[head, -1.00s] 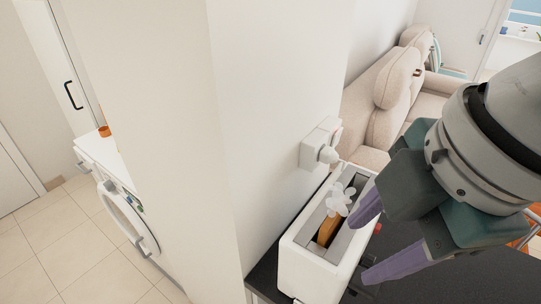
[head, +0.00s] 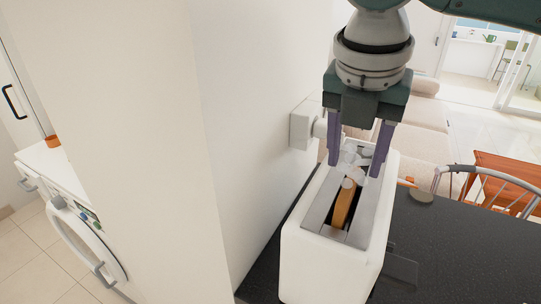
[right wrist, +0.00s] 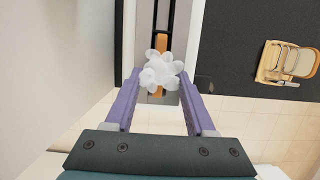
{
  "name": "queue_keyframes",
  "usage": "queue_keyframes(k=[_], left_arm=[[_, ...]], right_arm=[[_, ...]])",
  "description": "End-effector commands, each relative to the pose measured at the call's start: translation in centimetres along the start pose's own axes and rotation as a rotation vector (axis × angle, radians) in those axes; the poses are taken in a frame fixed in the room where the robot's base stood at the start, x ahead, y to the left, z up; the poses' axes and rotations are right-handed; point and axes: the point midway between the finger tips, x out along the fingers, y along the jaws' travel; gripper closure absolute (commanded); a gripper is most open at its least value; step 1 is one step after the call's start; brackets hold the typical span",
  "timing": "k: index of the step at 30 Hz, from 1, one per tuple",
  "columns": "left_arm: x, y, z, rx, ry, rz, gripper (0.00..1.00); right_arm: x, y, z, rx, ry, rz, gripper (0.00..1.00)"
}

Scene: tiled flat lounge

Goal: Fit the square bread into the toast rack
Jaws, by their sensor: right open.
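The toast rack (head: 300,240) is a white, toaster-like box with a grey top and a long dark slot, on a black counter. The square bread (head: 343,203) shows as a brown-orange slab on edge inside the slot. It also shows in the right wrist view (right wrist: 161,42). A pale, lobed, flower-like piece (right wrist: 158,70) sits over the bread; whether it is joined to it I cannot tell. My right gripper (head: 356,168) is open, pointing down over the far part of the rack. Its purple fingers stand on either side of the lobed piece. My left gripper is not in view.
A white wall fitting (head: 303,126) with a round knob is close behind the rack, at the wall on the left. A small dark disc (head: 422,197) lies on the black counter (head: 450,250), which is mostly clear on the right.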

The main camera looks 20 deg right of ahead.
Motion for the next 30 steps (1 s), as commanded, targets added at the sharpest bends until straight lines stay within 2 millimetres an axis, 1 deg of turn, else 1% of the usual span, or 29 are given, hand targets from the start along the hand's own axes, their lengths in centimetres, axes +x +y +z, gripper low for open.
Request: queue_keyframes(k=[3,6,9,19,30], left_arm=[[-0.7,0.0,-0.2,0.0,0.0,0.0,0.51],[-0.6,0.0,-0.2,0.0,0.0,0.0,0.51],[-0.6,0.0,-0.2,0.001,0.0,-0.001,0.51],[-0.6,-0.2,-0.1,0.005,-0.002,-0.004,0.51],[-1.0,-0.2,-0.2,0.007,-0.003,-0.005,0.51]], right_arm=[[1.8,-0.1,-0.5,-0.001,0.003,-0.005,0.45],[3.4,-0.1,-0.5,0.001,0.001,-0.002,0.45],[4.2,-0.1,-0.5,-0.001,0.0,-0.001,0.45],[4.3,-0.1,-0.4,-0.001,0.0,0.0,0.45],[4.6,0.0,-0.6,-0.001,0.0,0.001,0.45]])
